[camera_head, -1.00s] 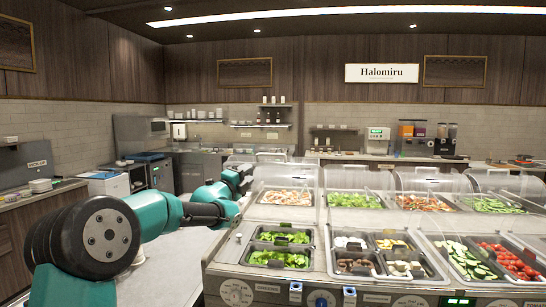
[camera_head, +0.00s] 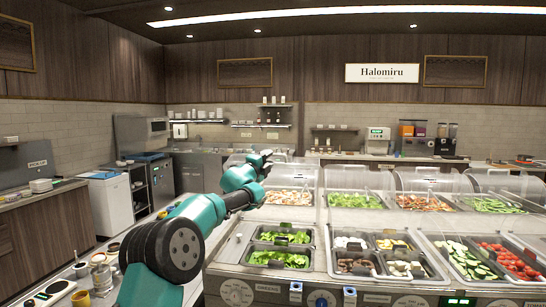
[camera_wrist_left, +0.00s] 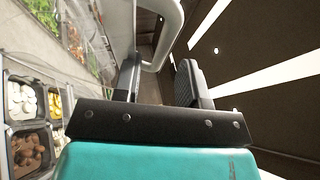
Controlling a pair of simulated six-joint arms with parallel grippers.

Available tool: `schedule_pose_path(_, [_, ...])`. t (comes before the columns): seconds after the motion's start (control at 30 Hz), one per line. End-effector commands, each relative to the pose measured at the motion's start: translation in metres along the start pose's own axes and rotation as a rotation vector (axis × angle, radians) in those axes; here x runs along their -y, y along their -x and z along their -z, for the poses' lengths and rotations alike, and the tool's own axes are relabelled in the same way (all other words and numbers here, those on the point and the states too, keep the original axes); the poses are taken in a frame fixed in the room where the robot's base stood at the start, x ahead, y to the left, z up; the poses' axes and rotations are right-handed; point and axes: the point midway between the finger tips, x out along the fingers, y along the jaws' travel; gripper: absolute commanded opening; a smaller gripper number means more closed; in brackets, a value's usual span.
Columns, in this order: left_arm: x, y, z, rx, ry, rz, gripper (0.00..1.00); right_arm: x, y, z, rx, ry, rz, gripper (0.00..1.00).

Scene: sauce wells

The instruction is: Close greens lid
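The greens well (camera_head: 280,260) is at the front left of the counter, above a label reading GREENS. Green leaves show uncovered in its pans. A clear lid (camera_head: 300,177) stands raised behind it, at the left end of the row of clear covers. My left gripper (camera_head: 266,155) is at the upper left edge of this lid. In the left wrist view its two fingers (camera_wrist_left: 159,82) are apart. A pale curved bar (camera_wrist_left: 172,35) lies just beyond and between the fingertips; I cannot tell whether they touch it. My right gripper is not in view.
Pans of mushrooms and other toppings (camera_head: 378,262) sit right of the greens. More raised clear covers (camera_head: 355,180) run along behind. Jars and cups (camera_head: 100,272) stand on a side counter at the lower left, beneath my left arm.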

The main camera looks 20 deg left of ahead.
Motion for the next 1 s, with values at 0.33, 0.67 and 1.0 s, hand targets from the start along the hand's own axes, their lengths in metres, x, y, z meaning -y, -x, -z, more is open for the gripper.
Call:
schedule_pose_path(0.33, [0.000, -0.029, 0.000, -0.001, 0.000, 0.001, 0.39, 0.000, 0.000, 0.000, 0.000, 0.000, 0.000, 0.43])
schedule_pose_path(0.67, [0.000, -0.038, 0.000, 0.001, 0.000, 0.000, 0.39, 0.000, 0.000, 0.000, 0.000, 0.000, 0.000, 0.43])
schedule_pose_path(1.0, [0.000, -0.038, 0.000, 0.001, 0.000, 0.000, 0.27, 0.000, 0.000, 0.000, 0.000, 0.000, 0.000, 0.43])
